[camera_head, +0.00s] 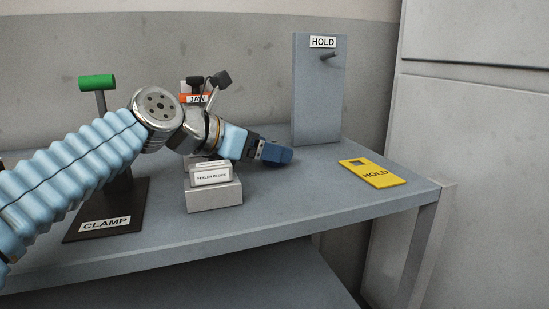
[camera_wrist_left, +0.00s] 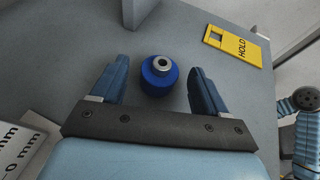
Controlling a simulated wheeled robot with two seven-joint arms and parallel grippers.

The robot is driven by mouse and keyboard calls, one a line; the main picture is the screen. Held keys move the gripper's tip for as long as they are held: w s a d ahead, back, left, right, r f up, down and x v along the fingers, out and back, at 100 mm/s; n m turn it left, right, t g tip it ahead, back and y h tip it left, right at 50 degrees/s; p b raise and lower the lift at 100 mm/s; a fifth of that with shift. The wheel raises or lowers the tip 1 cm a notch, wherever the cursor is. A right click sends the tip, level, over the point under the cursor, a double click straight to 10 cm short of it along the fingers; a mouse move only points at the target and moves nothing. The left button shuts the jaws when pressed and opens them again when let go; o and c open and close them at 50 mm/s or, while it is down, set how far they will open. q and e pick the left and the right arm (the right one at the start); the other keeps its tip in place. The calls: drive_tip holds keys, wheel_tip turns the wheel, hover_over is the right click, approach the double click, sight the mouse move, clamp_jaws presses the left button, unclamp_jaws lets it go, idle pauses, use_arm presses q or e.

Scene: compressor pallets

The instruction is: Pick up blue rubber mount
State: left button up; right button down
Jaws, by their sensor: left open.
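The blue rubber mount (camera_wrist_left: 152,82) is a short round blue piece with a metal centre that has a dark hole. It stands on the grey bench top, between the fingers of my left gripper (camera_wrist_left: 159,70). The gripper is open, with a visible gap on both sides of the mount. In the head view my left gripper (camera_head: 274,153) reaches low over the bench, right of the feeler block. I cannot make out the mount there; the dark blue fingers seem to hide it. My right gripper is not in view.
The feeler block (camera_head: 214,194) stands beside my left wrist. A black CLAMP base (camera_head: 104,225) with a green handle (camera_head: 96,82) is at left. A yellow HOLD tag (camera_head: 371,173) lies at right, before an upright grey HOLD board (camera_head: 319,100). An orange-labelled JAW item (camera_head: 196,98) is behind my arm.

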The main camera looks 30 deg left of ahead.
use_arm(q)
drive_tip(key=shift+w+d+f, duration=0.2)
drive_tip(key=shift+w+f, duration=0.05)
drive_tip(key=shift+w, duration=0.35)
drive_tip(key=c, duration=1.1)
drive_tip(key=shift+c, duration=0.2)
drive_tip(key=shift+r, duration=0.1)
drive_tip(key=shift+r, duration=0.25)
wheel_tip(320, 180, up, 2)
drive_tip(key=shift+r+p, duration=0.2)
drive_tip(key=shift+p, duration=0.65)
drive_tip(key=s+d+r+p, duration=0.3)
drive_tip(key=s+r, duration=0.7)
drive_tip(key=s, duration=0.3)
drive_tip(key=shift+s, duration=0.35)
